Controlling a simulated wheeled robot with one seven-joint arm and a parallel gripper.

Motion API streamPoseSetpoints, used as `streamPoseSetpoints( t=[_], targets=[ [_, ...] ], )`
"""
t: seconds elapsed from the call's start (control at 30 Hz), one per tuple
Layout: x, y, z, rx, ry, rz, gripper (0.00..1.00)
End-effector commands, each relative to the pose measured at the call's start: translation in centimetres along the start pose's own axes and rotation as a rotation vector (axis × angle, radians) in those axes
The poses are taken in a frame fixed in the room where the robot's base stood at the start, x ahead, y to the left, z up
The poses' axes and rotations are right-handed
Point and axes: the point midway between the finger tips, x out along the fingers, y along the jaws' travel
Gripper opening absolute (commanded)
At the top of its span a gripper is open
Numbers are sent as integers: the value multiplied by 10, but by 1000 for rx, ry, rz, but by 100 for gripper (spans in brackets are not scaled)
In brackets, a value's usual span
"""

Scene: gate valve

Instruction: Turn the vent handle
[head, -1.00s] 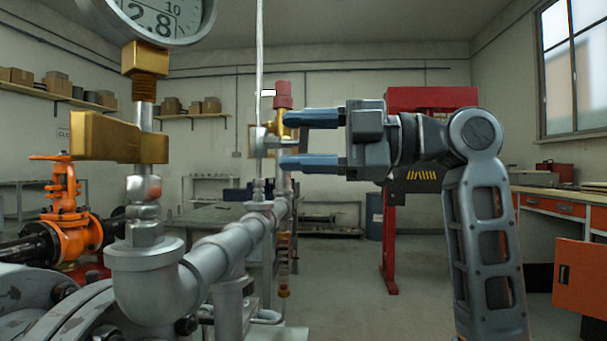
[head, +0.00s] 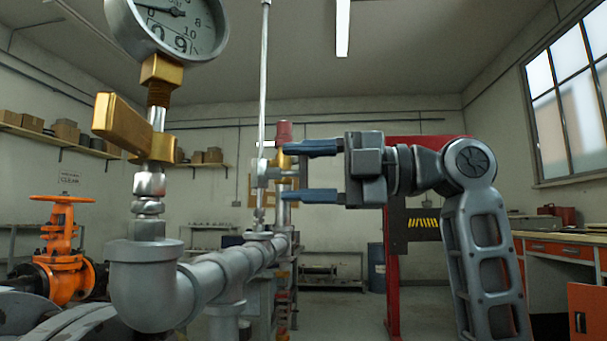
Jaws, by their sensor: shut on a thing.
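A vent fitting with a red cap (head: 284,132) and a brass body stands on the grey pipe, right of a thin upright rod. My gripper (head: 292,172) comes in from the right with its two blue fingers well apart, one above the other. The fingertips overlap the fitting, and a small pale metal piece shows between them. I take this piece to be the vent handle; its shape and exact contact with the fingers are partly hidden. A second brass lever (head: 125,124) sits below a round gauge (head: 172,25), away from my gripper. The gauge's digits read about 0.9.
The grey pipe (head: 205,280) runs from the front left elbow back to the vent fitting. An orange valve (head: 66,250) stands at far left, a red frame (head: 393,290) behind my arm. A workbench (head: 560,237) lies right.

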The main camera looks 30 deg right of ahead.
Motion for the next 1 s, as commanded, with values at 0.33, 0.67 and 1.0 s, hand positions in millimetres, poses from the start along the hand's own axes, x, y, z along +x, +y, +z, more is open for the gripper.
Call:
streamPoseSetpoints(
  t=[0.33, 0.67, 1.0],
  targets=[
    [1, -4, -3, -1, 9, -9, 77],
    [-3, -2, -1, 1, 4, -5, 81],
    [-52, -1, -1, 1, 2, -4, 81]
  ],
)
